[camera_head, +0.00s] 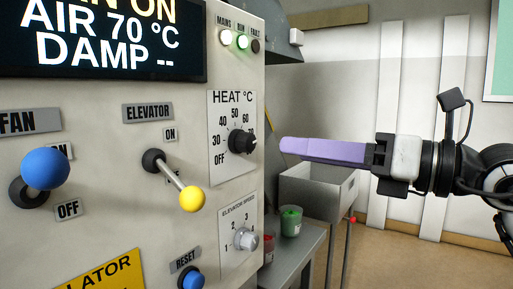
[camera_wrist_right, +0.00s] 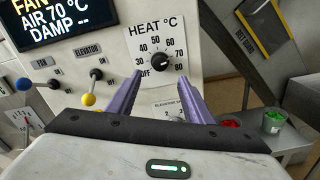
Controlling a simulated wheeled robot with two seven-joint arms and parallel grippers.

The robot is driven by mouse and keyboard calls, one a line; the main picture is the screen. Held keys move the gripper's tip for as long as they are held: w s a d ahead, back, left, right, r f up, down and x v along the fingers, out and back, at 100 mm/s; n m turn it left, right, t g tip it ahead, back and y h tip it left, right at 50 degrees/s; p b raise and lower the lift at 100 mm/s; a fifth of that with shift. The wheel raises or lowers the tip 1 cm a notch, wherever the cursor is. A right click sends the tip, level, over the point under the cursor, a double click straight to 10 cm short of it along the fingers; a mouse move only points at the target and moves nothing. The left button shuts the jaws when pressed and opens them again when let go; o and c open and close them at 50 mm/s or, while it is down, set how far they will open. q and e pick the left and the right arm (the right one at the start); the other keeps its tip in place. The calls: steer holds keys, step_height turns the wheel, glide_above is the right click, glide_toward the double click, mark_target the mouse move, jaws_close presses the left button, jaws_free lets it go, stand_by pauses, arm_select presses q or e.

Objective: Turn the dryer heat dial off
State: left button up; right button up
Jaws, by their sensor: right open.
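The heat dial (camera_head: 242,141) is a black round knob on a white plate marked HEAT °C, with a scale from OFF to 80. In the right wrist view the heat dial (camera_wrist_right: 157,64) appears with its pointer toward the high end, near 70 to 80. The display (camera_head: 100,36) reads AIR 70 °C and DAMP --. My right gripper (camera_head: 284,147) has purple fingers and is to the right of the dial, apart from it. In the right wrist view its fingers (camera_wrist_right: 160,88) are spread and empty, below and either side of the dial. My left gripper is not in view.
The elevator lever (camera_head: 192,198) with a yellow ball sticks out left of the dial. A blue fan lever (camera_head: 45,168), the elevator speed knob (camera_head: 246,239) and a blue reset button (camera_head: 191,278) are also on the panel. A side table holds a green jar (camera_head: 291,221).

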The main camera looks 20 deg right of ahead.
mark_target(252, 144)
steer(key=p+x, duration=0.2)
steer(key=x, duration=0.6)
steer(key=shift+w+a+r+p, duration=0.1)
steer(key=shift+w+a+p, duration=0.1)
steer(key=shift+p, duration=0.1)
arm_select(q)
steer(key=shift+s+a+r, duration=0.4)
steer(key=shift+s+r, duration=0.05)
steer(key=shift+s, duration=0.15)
arm_select(e)
steer(key=shift+w+a, duration=0.45)
steer(key=shift+w, duration=0.15)
steer(key=c, duration=1)
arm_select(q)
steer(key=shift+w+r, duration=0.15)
arm_select(e)
steer(key=shift+c, duration=0.2)
